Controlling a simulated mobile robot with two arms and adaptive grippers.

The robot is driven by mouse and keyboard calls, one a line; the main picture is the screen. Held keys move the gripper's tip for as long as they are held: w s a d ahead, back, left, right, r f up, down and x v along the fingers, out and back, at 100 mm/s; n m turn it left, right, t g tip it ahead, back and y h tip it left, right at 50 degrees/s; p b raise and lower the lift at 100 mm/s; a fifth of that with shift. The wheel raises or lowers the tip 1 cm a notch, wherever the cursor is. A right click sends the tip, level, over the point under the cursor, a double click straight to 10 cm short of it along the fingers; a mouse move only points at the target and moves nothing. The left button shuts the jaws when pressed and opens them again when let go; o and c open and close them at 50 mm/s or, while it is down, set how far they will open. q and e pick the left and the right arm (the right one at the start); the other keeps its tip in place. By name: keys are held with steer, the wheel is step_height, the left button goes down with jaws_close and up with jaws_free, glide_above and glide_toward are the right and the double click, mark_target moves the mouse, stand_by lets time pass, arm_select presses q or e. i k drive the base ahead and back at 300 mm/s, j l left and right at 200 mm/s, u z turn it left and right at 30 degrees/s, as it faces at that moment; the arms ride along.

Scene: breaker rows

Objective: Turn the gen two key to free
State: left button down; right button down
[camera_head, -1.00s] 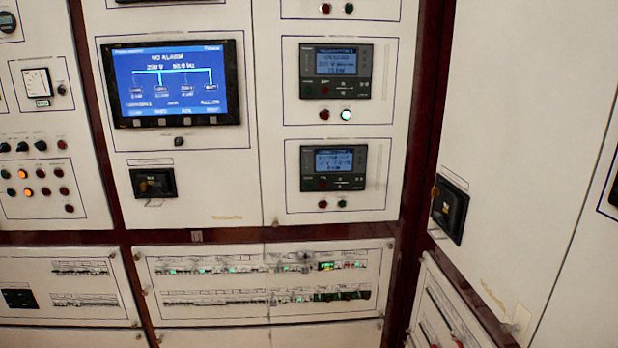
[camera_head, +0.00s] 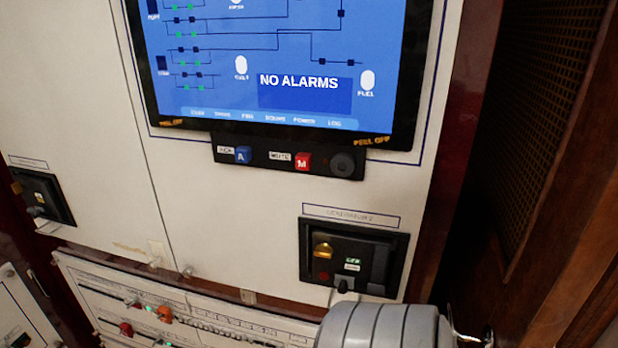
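A black key-switch panel (camera_head: 385,238) is set into the cream cabinet front at the lower right, under a label whose text is too blurred to read surely. A brass-coloured key or knob (camera_head: 323,250) sits at its upper left, beside a small lit green display (camera_head: 352,261). Another black switch panel (camera_head: 55,193) is at the left edge, with a brass-coloured part on it. I cannot tell which panel is generator two, or read the key positions. Neither of my grippers is visible.
A large blue screen (camera_head: 280,55) reads NO ALARMS; under it is a button strip (camera_head: 262,157) with blue and red buttons. Breaker rows (camera_head: 165,315) run along the bottom. A grey ribbed rounded object (camera_head: 385,328), unidentified, stands below the right panel. Wood and mesh panelling is at right.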

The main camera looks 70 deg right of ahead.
mark_target(324, 250)
steer(key=z, duration=1.55)
steer(key=k+z, duration=0.25)
steer(key=z, duration=0.15)
steer(key=k+l+z, duration=0.15)
steer(key=z, duration=0.2)
steer(key=k, duration=0.1)
